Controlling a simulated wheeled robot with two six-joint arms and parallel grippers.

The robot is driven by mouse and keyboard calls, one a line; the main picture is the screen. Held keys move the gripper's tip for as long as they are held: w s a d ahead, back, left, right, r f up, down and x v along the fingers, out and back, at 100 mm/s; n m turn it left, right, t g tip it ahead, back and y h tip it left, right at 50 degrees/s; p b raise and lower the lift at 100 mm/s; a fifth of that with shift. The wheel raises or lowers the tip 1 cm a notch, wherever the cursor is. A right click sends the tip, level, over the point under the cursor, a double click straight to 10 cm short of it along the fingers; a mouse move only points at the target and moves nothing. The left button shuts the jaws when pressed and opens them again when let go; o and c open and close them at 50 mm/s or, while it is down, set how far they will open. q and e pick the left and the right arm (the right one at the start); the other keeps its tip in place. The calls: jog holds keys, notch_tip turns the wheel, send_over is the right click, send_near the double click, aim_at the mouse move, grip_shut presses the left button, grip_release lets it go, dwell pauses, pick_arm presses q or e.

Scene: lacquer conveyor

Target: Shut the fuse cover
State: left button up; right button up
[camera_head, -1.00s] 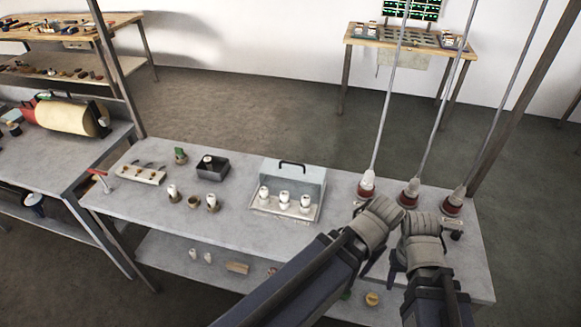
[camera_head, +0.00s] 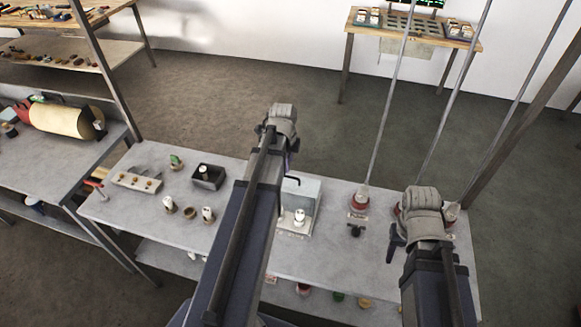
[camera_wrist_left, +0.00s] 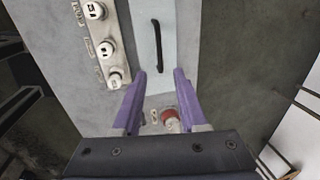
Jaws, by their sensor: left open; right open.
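The fuse cover (camera_head: 305,193) is a clear, pale box lid with a black handle (camera_head: 291,179). It stands raised at the back of the fuse base (camera_head: 294,234), leaving the white fuses exposed. My left arm hides much of both in the head view. In the left wrist view, the cover (camera_wrist_left: 143,20) and its black handle (camera_wrist_left: 158,46) lie ahead of the fingertips, with fuses (camera_wrist_left: 103,48) to the left. My left gripper (camera_wrist_left: 160,73) is open and empty, apart from the handle. My right gripper (camera_head: 394,246) is open, over the bench's right part.
Red-based fittings with rods (camera_head: 359,201) stand right of the cover; one also shows in the left wrist view (camera_wrist_left: 170,118). A dark open box (camera_head: 207,178) and several loose fuses (camera_head: 169,204) are to the left. Bare bench (camera_head: 325,255) lies in front.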

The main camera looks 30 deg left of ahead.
aim_at(290, 177)
pick_arm(q)
jog(key=shift+w+a+f+b, duration=0.1)
jog(key=shift+w+f+b, duration=0.15)
jog(key=shift+f+b, duration=1.05)
jog(key=shift+w+f+b, duration=0.2)
jog(key=shift+f+b, duration=1.1)
jog(key=shift+w+a+f+b, duration=0.1)
jog(key=shift+w+f+b, duration=0.15)
jog(key=shift+f+b, duration=1.05)
jog(key=shift+c, duration=0.4)
grip_shut()
